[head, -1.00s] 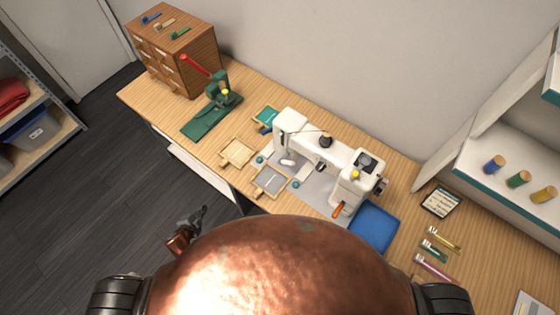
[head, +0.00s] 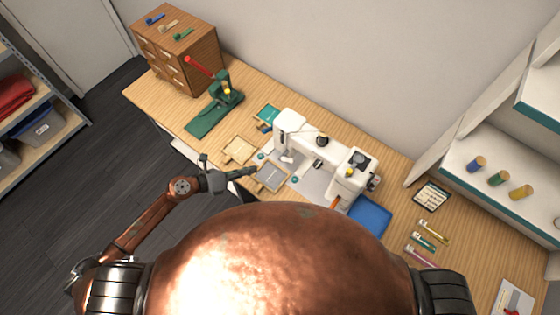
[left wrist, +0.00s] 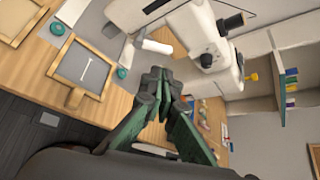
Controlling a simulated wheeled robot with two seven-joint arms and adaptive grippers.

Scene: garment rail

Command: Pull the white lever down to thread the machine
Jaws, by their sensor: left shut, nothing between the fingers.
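The white sewing machine (head: 330,152) stands on the wooden table, and its body also shows in the left wrist view (left wrist: 208,38). A short white lever (left wrist: 157,46) sticks out beside the machine head in the left wrist view; in the head view it appears as a small white piece (head: 287,158). My left gripper (head: 252,171) is over the table's front edge near the framed trays, to the left of the lever. In the left wrist view my green-grey fingers (left wrist: 165,88) are shut and empty, with the tips just below the lever, apart from it. My right gripper is out of view.
Two wood-framed trays (head: 239,139) (head: 258,180) lie by the table's front edge, close to my left gripper. A green press with a red handle (head: 214,112) and a drawer cabinet (head: 190,63) stand to the left. A blue pad (head: 369,216) lies right of the machine.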

